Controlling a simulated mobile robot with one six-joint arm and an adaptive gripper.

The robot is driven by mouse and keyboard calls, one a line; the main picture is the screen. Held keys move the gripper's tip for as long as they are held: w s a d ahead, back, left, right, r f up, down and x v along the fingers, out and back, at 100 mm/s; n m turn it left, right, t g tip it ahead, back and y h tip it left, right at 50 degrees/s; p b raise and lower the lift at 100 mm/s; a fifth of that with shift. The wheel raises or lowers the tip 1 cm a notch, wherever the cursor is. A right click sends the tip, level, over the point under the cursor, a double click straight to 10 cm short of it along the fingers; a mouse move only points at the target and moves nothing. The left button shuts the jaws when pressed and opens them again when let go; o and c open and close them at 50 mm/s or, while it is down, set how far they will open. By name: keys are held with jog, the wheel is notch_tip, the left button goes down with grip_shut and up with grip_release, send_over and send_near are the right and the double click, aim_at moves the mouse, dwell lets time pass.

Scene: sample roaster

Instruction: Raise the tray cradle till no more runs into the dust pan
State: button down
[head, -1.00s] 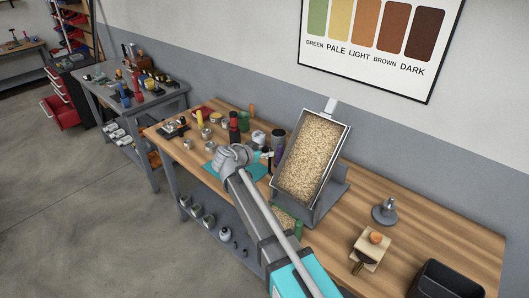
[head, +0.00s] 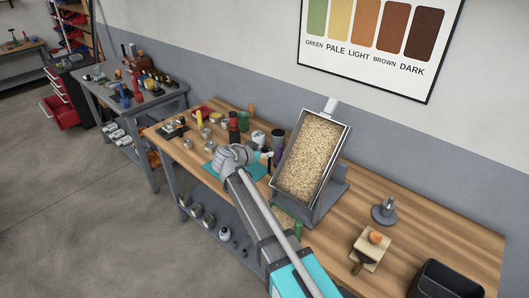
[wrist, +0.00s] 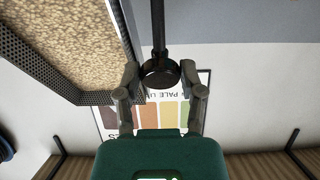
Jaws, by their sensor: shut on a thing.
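The tray cradle (head: 346,137) stands on the wooden bench, steeply tilted, its mesh tray full of pale beans (head: 312,158). In the wrist view the tray's perforated wall (wrist: 122,20) and beans (wrist: 65,35) fill the upper left. My gripper (head: 268,155) is at the cradle's left side. In the wrist view my gripper (wrist: 160,82) is shut on a round dark handle knob (wrist: 160,73) at the end of a rod. What looks like the dust pan (head: 285,218), with pale beans in it, lies below the tray's low end, partly hidden by my arm. I cannot tell whether beans are running.
Cans and bottles (head: 234,128) stand left of the cradle, close to my gripper. Bare bench lies between.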

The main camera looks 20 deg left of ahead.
dwell(0.3)
jog(key=shift+c, duration=1.1)
grip_release()
